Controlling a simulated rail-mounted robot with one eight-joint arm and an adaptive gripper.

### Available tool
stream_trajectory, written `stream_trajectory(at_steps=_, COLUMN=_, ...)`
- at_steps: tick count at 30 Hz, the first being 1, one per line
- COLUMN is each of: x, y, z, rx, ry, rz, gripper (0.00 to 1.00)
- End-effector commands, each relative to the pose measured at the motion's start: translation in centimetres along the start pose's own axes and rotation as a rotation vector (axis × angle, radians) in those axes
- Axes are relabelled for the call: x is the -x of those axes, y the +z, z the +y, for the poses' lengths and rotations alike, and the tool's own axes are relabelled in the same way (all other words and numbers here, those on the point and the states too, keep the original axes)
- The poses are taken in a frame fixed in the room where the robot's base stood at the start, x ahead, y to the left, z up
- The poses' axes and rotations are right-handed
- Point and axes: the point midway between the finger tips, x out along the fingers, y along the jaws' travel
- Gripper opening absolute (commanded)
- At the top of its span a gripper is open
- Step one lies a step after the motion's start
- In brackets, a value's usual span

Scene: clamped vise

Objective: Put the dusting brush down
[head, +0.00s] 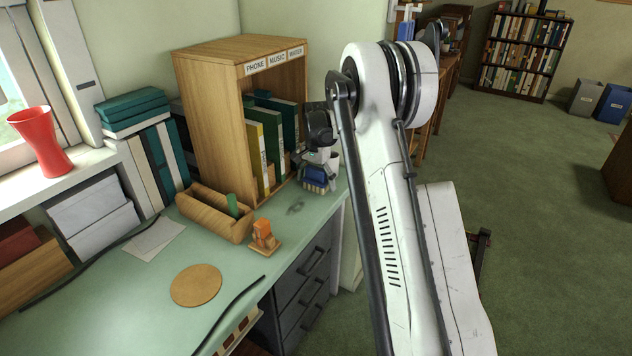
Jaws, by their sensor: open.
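My gripper (318,157) is at the far right end of the green desk, in front of the wooden cubby, small and partly hidden by my own wrist. Its jaws are open, though the fingertips are hard to make out. A small blue item with a pale tan lower part (317,177) is directly below it near the desk edge. It may be the dusting brush, but its size leaves this unclear. I cannot tell whether the gripper touches it.
A wooden trough (207,213) holds a green item (232,206). A small orange vise-like object (262,236) stands near the front edge. A round wooden board (196,285) and papers (154,237) lie left. The cubby (209,112) holds binders. A red vase (41,140) stands on the sill.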

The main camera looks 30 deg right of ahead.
Motion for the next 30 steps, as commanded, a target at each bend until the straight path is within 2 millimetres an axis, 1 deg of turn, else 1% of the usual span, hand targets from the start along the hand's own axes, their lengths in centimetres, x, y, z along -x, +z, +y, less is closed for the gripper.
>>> stream_trajectory(at_steps=5, x=0.3, y=0.0, z=0.0, rx=0.0, ry=0.0, rz=0.0, gripper=0.89)
stream_trajectory(at_steps=8, x=1.1, y=0.0, z=0.0, rx=0.0, ry=0.0, rz=0.0, gripper=0.89)
stream_trajectory(at_steps=11, x=2.8, y=0.0, z=0.0, rx=0.0, ry=0.0, rz=0.0, gripper=0.89)
stream_trajectory(at_steps=18, x=7.7, y=0.0, z=0.0, rx=0.0, ry=0.0, rz=0.0, gripper=0.89)
stream_trajectory(at_steps=21, x=9.4, y=0.0, z=0.0, rx=0.0, ry=0.0, rz=0.0, gripper=0.89)
stream_trajectory(at_steps=25, x=11.1, y=0.0, z=0.0, rx=0.0, ry=0.0, rz=0.0, gripper=0.89)
stream_trajectory(at_steps=30, x=12.3, y=0.1, z=0.0, rx=0.002, ry=-0.001, rz=0.001, gripper=0.89)
